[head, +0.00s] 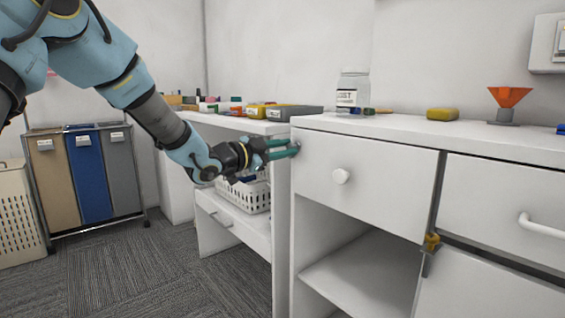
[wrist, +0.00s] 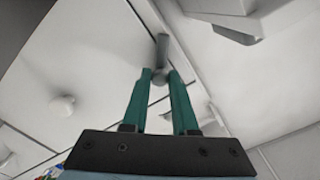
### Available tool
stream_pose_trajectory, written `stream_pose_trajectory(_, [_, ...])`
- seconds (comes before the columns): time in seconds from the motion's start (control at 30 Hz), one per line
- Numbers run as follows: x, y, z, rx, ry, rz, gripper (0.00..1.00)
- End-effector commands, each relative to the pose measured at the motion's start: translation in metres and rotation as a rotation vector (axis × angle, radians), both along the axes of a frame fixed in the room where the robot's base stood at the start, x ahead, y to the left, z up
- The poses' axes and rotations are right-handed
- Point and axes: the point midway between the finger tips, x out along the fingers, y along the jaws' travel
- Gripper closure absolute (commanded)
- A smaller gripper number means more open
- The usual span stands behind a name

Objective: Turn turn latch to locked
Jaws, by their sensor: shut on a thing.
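The turn latch (wrist: 163,47) is a small grey lever with a round hub, in the wrist view. Its lever points up in that picture, beside a seam between white panels. My gripper (wrist: 160,74) has its two green fingers on either side of the hub and is shut on it. In the head view my gripper (head: 297,146) reaches from the left to the upper left edge of the white cabinet front (head: 370,190). The fingertips largely hide the latch there.
A round white knob (head: 341,176) is on the cabinet front. A brass-coloured fitting (head: 432,243) sits at the seam further right. A white basket (head: 257,197) stands behind my gripper.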

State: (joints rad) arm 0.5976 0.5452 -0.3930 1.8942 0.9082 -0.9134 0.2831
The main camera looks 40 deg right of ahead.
Motion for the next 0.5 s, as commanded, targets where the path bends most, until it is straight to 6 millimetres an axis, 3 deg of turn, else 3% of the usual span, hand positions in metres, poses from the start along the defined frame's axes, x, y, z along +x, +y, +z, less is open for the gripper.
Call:
stream_pose_trajectory(0.03, [-0.002,0.000,-0.009,-0.004,-0.048,-0.001,1.00])
stream_pose_trajectory(0.5, [-0.012,0.001,-0.023,-0.028,-0.489,0.000,1.00])
